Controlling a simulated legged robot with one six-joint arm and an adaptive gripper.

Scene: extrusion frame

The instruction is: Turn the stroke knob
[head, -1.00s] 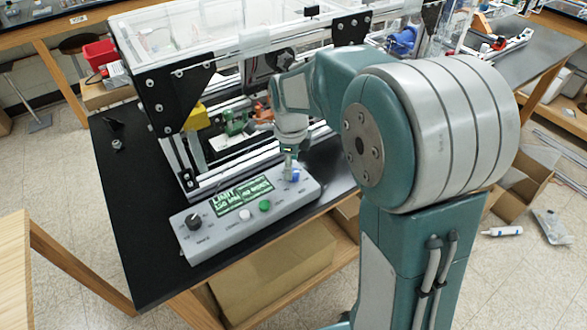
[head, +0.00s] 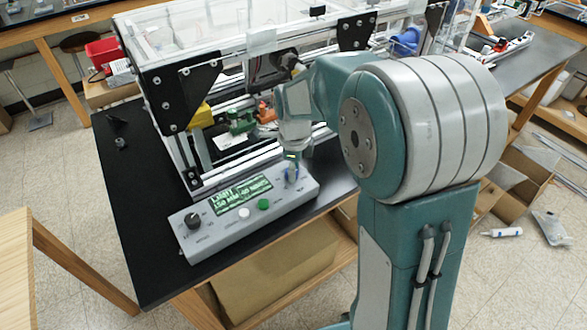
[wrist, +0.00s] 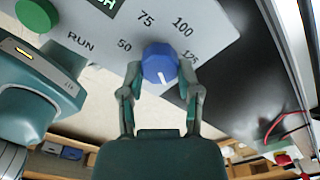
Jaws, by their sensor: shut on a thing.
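The grey control box (head: 205,240) lies on the black table in the head view. Its blue knob (wrist: 160,65) has a white pointer line and sits among the printed marks 50, 75, 100 and 125 in the wrist view. The pointer line faces the lower edge of the picture, toward my gripper's palm. My gripper (wrist: 161,75) is shut on the blue knob, one finger on each side of it. In the head view my gripper (head: 291,172) stands over the box's right end and hides most of the knob.
The box also carries a black knob (head: 193,220), a white button (head: 244,214), a green button (head: 263,205) and a green display (head: 240,196). The clear-walled extrusion frame (head: 180,125) stands close behind. Bare black tabletop (head: 125,200) lies to the left.

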